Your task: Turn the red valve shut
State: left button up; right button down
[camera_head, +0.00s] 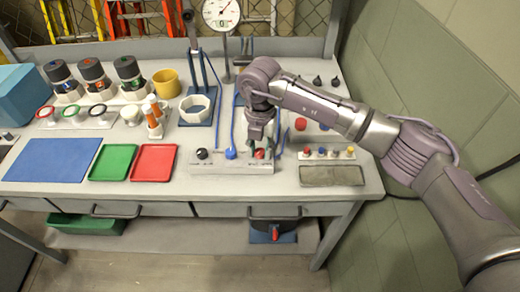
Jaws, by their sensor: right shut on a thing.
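The red valve (259,155) is a small red knob at the right end of a low grey panel (221,169) near the bench's front edge. My right gripper (262,147) reaches down onto it from above and is shut on it. The fingers hide much of the valve, so its turned angle cannot be read. A blue knob (231,153) and a black knob (202,154) sit left of it on the same panel. My left gripper is not in view.
Right of the panel stand a strip of small coloured knobs (326,153) and a grey mat (331,176). A red tray (153,162) and a green tray (113,162) lie to the left. A dial gauge (221,13) stands behind. A wall bounds the right side.

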aim_at(260, 151)
jog(key=shift+m, duration=0.7)
jog(key=c, duration=0.8)
grip_release()
jog(key=shift+c, duration=0.2)
jog(key=shift+r, duration=0.1)
notch_tip(260, 151, up, 12)
